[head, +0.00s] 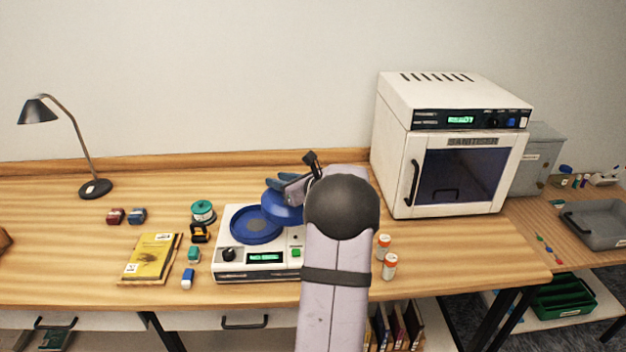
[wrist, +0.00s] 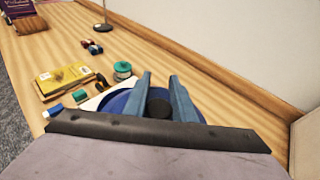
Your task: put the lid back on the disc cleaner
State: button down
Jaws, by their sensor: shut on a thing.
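The disc cleaner (head: 233,271) is a white box with a knob, a green display and a green button on its front. Its round blue well (head: 254,226) shows on top at the left. My gripper (wrist: 160,90) is shut on the dark knob of the blue lid (wrist: 118,102). In the head view the lid (head: 283,207) is at the right rear of the well, seemingly above the cleaner and overlapping the well's edge. My arm hides the cleaner's right side. I cannot tell the lid's exact height.
A yellow book (head: 151,256), a teal spool (head: 203,211), a tape measure (head: 200,233) and small blocks lie left of the cleaner. Two orange pill bottles (head: 390,266) stand right of my arm. A white sanitiser cabinet (head: 398,166) stands behind right. A lamp (head: 95,188) is far left.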

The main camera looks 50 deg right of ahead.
jog(key=w+a+n+y+p, duration=0.2)
jog(key=w+a+p, duration=0.3)
jog(key=w, duration=0.5)
jog(key=shift+a+f+n+y, duration=0.3)
jog(key=shift+a+n+y, duration=0.1)
jog(key=shift+a+y, duration=0.25)
jog(key=shift+d+f, duration=0.1)
jog(key=shift+f, duration=0.05)
notch_tip(320, 180, down, 6)
jog(key=b, duration=0.3)
jog(key=shift+b, duration=0.3)
jog(key=shift+b, duration=1.2)
dwell(1.1)
jog(key=shift+f+b, duration=0.2)
jog(key=shift+b, duration=1)
dwell(1.6)
